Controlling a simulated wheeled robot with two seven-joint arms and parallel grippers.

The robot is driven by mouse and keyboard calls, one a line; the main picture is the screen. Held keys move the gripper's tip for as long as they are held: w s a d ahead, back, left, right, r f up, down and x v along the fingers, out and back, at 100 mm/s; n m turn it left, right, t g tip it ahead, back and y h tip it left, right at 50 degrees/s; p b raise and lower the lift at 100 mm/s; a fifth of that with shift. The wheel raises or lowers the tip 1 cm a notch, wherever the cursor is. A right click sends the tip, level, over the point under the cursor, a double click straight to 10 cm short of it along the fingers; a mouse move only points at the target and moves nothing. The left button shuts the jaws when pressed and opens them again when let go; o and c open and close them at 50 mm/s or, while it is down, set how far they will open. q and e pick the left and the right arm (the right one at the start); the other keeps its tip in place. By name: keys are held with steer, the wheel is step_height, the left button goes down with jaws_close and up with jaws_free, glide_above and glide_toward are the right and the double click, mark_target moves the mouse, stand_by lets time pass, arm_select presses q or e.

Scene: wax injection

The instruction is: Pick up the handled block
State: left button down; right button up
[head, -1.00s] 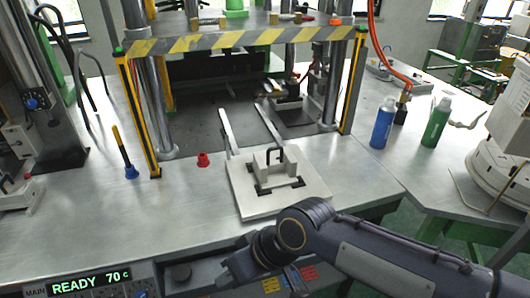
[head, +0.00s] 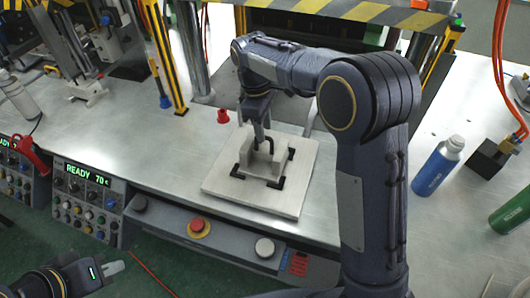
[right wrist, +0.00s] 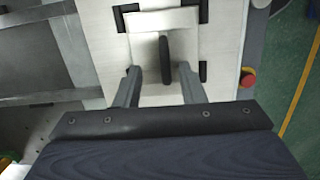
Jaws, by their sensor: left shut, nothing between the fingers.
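The handled block (head: 262,163), pale with a dark upright handle, sits on a white square plate (head: 232,188) on the metal table. The block also shows in the right wrist view (right wrist: 146,44), with its black handle (right wrist: 166,60) in the middle. My right gripper (head: 262,134) is just above the block, pointing down. In the right wrist view my right gripper (right wrist: 158,72) is open, its fingers apart on both sides of the handle, and I see a gap to each. My left gripper (head: 118,268) is empty and shut at the lower left, away from the block.
A red cup-like piece (head: 223,116) stands behind the plate. A striped press frame (head: 370,12) rises behind. A blue bottle (head: 438,166) and a green bottle (head: 512,212) stand at the right. A control panel (head: 88,200) and a red button (head: 198,228) line the front edge.

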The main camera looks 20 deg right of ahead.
mark_target(264, 151)
steer(key=f, duration=0.8)
steer(key=shift+s+a+p, duration=0.1)
steer(key=shift+s+p, duration=0.25)
steer(key=shift+p, duration=0.05)
jaws_close()
steer(key=shift+w+r, duration=0.1)
stand_by(0.9)
